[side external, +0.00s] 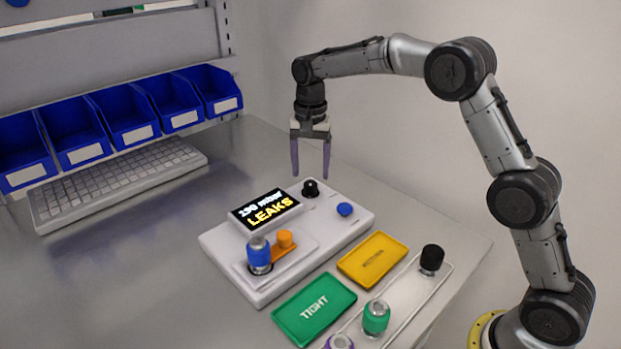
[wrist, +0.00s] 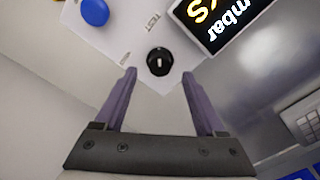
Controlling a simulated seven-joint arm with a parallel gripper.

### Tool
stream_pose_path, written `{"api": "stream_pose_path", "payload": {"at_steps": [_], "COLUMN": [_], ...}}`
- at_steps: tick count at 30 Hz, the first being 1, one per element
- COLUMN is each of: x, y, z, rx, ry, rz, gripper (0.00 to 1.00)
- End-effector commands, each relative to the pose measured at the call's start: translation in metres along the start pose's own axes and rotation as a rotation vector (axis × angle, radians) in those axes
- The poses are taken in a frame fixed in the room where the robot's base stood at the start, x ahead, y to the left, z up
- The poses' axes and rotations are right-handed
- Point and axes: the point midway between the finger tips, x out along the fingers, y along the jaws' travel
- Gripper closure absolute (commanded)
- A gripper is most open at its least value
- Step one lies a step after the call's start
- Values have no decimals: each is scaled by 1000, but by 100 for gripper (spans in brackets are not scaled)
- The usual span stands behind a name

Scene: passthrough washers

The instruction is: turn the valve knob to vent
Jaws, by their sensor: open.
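The valve knob (side external: 311,188) is a black round knob on the back corner of the white tester unit (side external: 355,229). In the wrist view the knob (wrist: 160,61) shows a white pointer mark on its top, and small printed labels lie on the panel near it. My gripper (side external: 311,174) is above the knob, apart from it, pointing down. In the wrist view the two purple fingers (wrist: 158,72) are spread with nothing between them. The display (side external: 266,208) reads "190 mbar LEAKS", though the first figures are hard to read.
A blue button (side external: 345,209) sits near the knob. A blue fitting (side external: 259,254) and an orange clamp (side external: 285,239) are at the unit's front. A green tray (side external: 314,308), a yellow tray (side external: 373,259) and a rack with a black-capped part (side external: 431,259) stand in front. A keyboard (side external: 117,183) and blue bins lie behind.

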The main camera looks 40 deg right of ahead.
Motion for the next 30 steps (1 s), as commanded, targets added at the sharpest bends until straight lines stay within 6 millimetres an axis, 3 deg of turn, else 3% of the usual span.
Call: {"api": "stream_pose_path", "payload": {"at_steps": [7,18,30], "x": [28,33,33], "y": [0,0,0], "z": [0,0,0], "rx": [0,0,0], "ry": [-1,0,0], "rz": [2,0,0], "gripper": [28,28,98]}}
